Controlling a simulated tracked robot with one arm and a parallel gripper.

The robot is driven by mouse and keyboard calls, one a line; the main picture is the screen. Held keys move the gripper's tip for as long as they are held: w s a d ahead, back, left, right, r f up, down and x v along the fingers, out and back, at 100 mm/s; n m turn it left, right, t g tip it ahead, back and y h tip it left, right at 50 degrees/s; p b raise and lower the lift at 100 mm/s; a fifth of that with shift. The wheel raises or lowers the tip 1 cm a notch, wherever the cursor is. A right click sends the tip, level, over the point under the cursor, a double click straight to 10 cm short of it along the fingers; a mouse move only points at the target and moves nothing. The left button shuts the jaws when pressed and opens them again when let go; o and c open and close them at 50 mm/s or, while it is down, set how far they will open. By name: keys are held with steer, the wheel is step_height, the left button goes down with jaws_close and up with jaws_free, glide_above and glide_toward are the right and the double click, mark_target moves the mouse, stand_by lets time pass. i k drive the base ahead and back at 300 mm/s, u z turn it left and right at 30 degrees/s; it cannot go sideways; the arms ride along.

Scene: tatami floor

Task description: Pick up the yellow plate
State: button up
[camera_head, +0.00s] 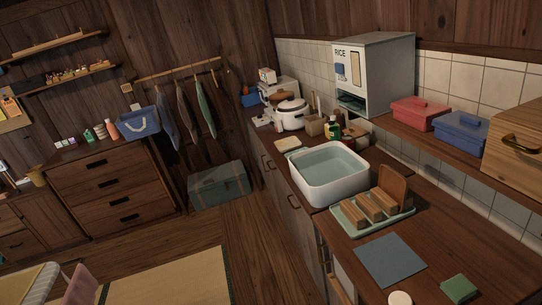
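No plate that is clearly yellow can be made out. A small pale-yellow flat item (287,144) lies on the counter behind the white sink basin; it is too small to tell if it is a plate. A round whitish item (399,299) is partly cut off by the bottom edge, on the near counter. My gripper is not in view.
The wooden counter runs along the right with the white basin (330,189), a pale green tray (347,217) of wooden blocks, a blue-grey mat (391,261) and a green sponge-like block (458,288). A shelf with a red box (419,114) overhangs it. Wooden floor lies left.

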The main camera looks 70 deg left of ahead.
mark_target(283, 145)
steer(key=u, duration=1.8)
